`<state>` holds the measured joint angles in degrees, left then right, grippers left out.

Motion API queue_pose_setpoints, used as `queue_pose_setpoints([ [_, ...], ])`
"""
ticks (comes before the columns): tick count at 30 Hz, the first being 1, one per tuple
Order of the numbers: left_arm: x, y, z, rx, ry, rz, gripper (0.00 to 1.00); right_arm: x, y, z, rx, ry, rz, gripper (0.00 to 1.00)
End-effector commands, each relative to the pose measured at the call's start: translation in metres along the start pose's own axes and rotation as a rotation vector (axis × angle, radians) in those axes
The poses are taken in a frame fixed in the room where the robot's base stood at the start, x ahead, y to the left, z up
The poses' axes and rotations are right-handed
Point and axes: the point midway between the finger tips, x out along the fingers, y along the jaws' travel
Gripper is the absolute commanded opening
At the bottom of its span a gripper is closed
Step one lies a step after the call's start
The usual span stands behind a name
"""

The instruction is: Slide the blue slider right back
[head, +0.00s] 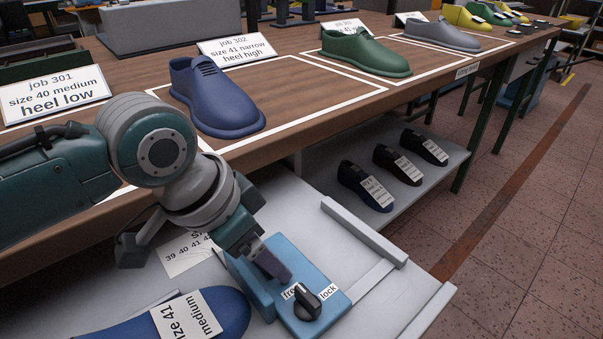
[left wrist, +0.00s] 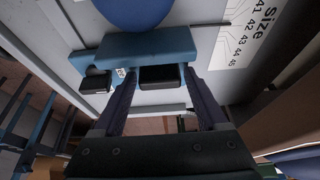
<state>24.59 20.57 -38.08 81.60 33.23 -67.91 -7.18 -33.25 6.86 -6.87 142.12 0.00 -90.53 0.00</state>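The blue slider (head: 320,315) is a block on a light grey panel below the bench edge. A black knob (head: 307,304) stands on it between the labels "free" and "lock". The slider also shows in the left wrist view (left wrist: 140,45), with the knob (left wrist: 96,82) at its left. My left gripper (head: 268,262) reaches down to the slider. In the left wrist view, its two fingers (left wrist: 162,82) stand on either side of a dark block (left wrist: 160,78) on the slider. Whether they press on it cannot be told. My right gripper is not in view.
A blue last (head: 225,310) labelled size 41 medium lies left of the slider, near a size scale card (head: 188,252). Grey rails (head: 365,232) edge the panel. The wooden bench (head: 290,95) above holds a blue shoe (head: 215,97) and a green shoe (head: 362,52).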

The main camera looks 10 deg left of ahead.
Motion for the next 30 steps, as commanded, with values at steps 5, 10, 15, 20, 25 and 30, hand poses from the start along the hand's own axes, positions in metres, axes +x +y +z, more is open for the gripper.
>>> queue_pose_setpoints([
  [5, -0.0001, -0.0001, 0.0002, 0.000, 0.000, 0.000, 0.54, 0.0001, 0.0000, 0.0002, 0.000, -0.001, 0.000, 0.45],
  [10, -0.0001, -0.0001, 0.0002, 0.000, 0.000, 0.000, 0.35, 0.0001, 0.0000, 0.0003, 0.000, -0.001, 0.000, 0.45],
  [15, -0.0001, -0.0001, 0.0003, 0.000, 0.000, 0.000, 0.16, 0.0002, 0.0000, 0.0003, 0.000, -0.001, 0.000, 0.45],
  [20, -0.0001, -0.0002, 0.0003, 0.000, 0.000, 0.000, 0.00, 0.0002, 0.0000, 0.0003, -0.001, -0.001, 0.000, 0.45],
  [25, -0.0001, -0.0002, 0.0003, -0.001, -0.001, 0.000, 0.00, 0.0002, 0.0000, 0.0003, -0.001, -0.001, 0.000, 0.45],
  [30, -0.0001, -0.0002, 0.0003, -0.001, -0.001, 0.000, 0.00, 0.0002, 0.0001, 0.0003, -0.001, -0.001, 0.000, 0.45],
])
